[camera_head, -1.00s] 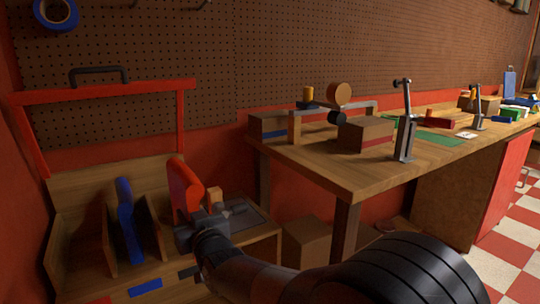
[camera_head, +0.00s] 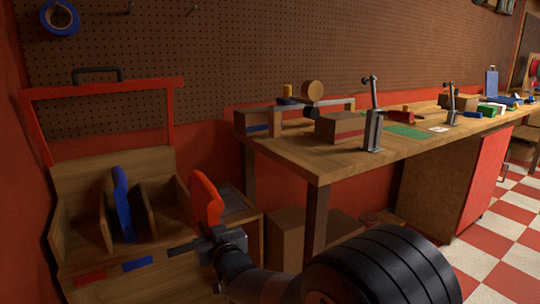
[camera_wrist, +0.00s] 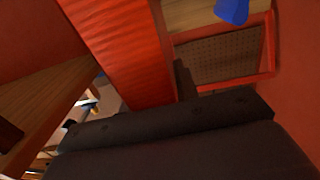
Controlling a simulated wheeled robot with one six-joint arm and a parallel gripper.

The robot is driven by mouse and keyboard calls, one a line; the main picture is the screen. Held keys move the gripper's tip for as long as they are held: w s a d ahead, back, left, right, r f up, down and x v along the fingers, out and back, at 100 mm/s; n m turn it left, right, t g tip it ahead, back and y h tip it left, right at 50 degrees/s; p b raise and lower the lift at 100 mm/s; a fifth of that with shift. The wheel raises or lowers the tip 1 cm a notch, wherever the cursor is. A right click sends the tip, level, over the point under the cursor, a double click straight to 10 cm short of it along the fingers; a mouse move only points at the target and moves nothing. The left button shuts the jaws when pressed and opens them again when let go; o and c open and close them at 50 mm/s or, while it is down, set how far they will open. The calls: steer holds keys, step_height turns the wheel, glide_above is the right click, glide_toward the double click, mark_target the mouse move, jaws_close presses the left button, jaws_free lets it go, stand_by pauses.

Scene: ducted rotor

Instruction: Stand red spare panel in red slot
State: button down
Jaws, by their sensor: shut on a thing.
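My gripper (camera_head: 218,240) is shut on the red spare panel (camera_head: 206,198), which stands up from the jaws, a little tilted, in front of the rack's right part. In the wrist view the red panel (camera_wrist: 118,45) fills the upper middle, beside a dark finger (camera_wrist: 183,82). The wooden rack (camera_head: 110,163) is at the left. Its left bay, above a red label (camera_head: 90,279), looks empty. A blue panel (camera_head: 122,205) stands in the middle bay, above a blue label (camera_head: 138,263). The right bay, above a dark label (camera_head: 185,248), is partly hidden by the red panel.
A red frame with a dark handle (camera_head: 97,74) rises behind the rack. A workbench (camera_head: 320,160) with boxes and clamps stands to the right. A carton (camera_head: 286,237) sits under it. The pegboard wall is behind. There is open air above the rack's left bay.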

steer(key=d+f+m+t+h, duration=0.25)
steer(key=d+f+h, duration=0.25)
steer(key=d+f, duration=1.05)
steer(key=s+d+f+m+h+p, duration=0.1)
steer(key=s+d+f+m+h, duration=0.1)
steer(key=s+d, duration=0.35)
steer(key=s+d+f+m+h, duration=0.1)
steer(key=s+d+f, duration=0.1)
steer(key=d, duration=0.7)
step_height(320, 180, up, 30)
steer(key=w+p, duration=0.2)
steer(key=p, duration=3.2)
steer(key=s+f, duration=0.4)
steer(key=f, duration=0.1)
steer(key=shift+s+f, duration=0.25)
steer(key=shift+f, duration=0.15)
steer(key=shift+a, duration=0.2)
